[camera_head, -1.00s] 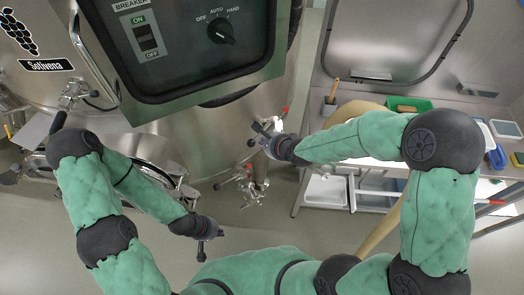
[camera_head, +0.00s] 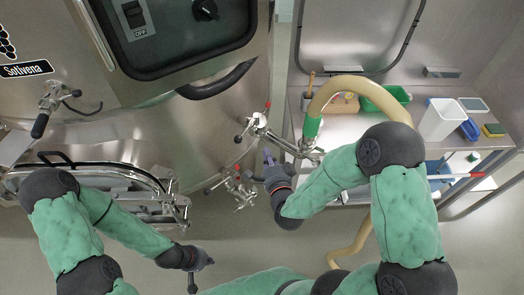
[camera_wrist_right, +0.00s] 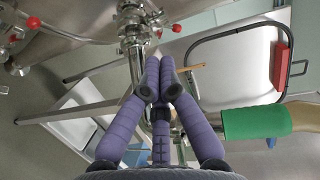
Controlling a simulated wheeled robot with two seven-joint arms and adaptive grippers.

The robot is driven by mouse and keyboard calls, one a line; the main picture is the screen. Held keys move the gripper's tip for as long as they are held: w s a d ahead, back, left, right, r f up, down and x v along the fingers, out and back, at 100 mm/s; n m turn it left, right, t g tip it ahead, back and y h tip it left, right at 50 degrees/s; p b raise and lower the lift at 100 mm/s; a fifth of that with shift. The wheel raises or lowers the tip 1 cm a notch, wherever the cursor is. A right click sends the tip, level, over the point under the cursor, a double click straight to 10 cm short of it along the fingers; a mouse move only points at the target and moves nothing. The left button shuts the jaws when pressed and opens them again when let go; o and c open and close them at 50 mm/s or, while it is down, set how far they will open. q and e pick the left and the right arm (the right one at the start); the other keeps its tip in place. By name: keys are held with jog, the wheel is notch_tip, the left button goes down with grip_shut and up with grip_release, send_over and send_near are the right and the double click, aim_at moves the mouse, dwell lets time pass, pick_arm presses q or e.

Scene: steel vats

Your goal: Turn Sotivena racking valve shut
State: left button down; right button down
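The steel Sotivena vat (camera_head: 130,130) fills the left of the head view, its name plate (camera_head: 27,69) at far left. A valve (camera_head: 260,120) with a red-tipped handle sticks out at its right; its pipe runs right to a green hose cuff (camera_head: 312,127). The right wrist view shows a steel valve (camera_wrist_right: 132,30) with a red knob (camera_wrist_right: 176,28) just beyond the fingertips. My right gripper (camera_head: 268,158) is below the valve, its purple fingers (camera_wrist_right: 159,68) drawn together with nothing seen between them. My left gripper (camera_head: 207,262) hangs low at centre, away from the vat; its fingers are unclear.
A second, lower valve (camera_head: 237,187) with red and dark knobs is left of my right gripper. A tan hose (camera_head: 345,84) arches over a steel bench holding a green bin (camera_head: 385,98) and a white container (camera_head: 440,120). A control panel (camera_head: 180,25) is above.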

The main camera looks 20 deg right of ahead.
send_near(249, 126)
jog(key=w+d, duration=0.1)
jog(key=d, duration=0.2)
jog(key=shift+w+a+f+b, duration=0.15)
jog(key=shift+w+a, duration=0.3)
jog(key=shift+w, duration=0.25)
jog(key=shift+w+a+f+b, duration=0.1)
jog(key=shift+w+a, duration=0.3)
jog(key=shift+w, duration=0.25)
jog(key=shift+w+a+f+b, duration=0.15)
jog(key=shift+w+a, duration=0.3)
jog(key=shift+w, duration=0.25)
jog(key=shift+w+a+b, duration=0.5)
jog(key=shift+a+b, duration=0.25)
jog(key=shift+f, duration=0.1)
